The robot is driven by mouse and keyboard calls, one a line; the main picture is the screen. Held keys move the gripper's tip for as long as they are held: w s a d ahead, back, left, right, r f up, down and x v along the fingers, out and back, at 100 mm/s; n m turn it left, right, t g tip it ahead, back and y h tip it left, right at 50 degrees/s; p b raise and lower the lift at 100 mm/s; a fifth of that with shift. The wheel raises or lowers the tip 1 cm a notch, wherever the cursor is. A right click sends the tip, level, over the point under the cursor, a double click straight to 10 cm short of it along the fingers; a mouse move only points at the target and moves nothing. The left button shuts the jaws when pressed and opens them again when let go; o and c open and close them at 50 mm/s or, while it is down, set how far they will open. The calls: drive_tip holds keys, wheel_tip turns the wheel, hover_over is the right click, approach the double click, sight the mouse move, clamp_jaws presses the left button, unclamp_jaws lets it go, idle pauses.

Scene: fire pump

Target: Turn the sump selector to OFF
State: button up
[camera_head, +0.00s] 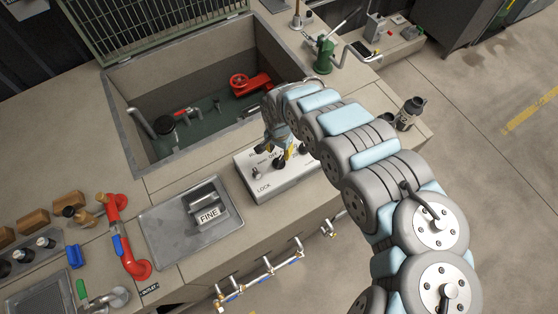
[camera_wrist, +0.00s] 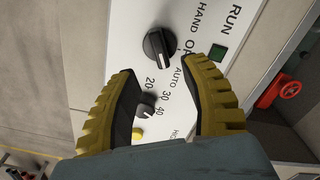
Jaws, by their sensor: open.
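The sump selector (camera_wrist: 158,43) is a round black knob with a raised grip on a white panel (camera_wrist: 115,18). The labels HAND, OFF and AUTO run beside it; OFF is partly covered by a finger. I cannot tell for certain which label its pointer faces. My gripper (camera_wrist: 162,68) is open, with yellow ribbed fingers. In the wrist view the selector shows just beyond and between the fingertips, with nothing held. In the head view the panel (camera_head: 264,191) lies on the bench under my gripper, which hides part of it.
A smaller dark dial (camera_wrist: 146,105) marked 20, 30, 40 and a yellow button (camera_wrist: 138,133) show between the fingers. A dark green RUN lamp (camera_wrist: 217,53) is near the right finger.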

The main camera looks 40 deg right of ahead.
sight(279, 160)
drive_tip(key=shift+w+f, duration=0.1)
drive_tip(key=shift+f, duration=3.85)
clamp_jaws()
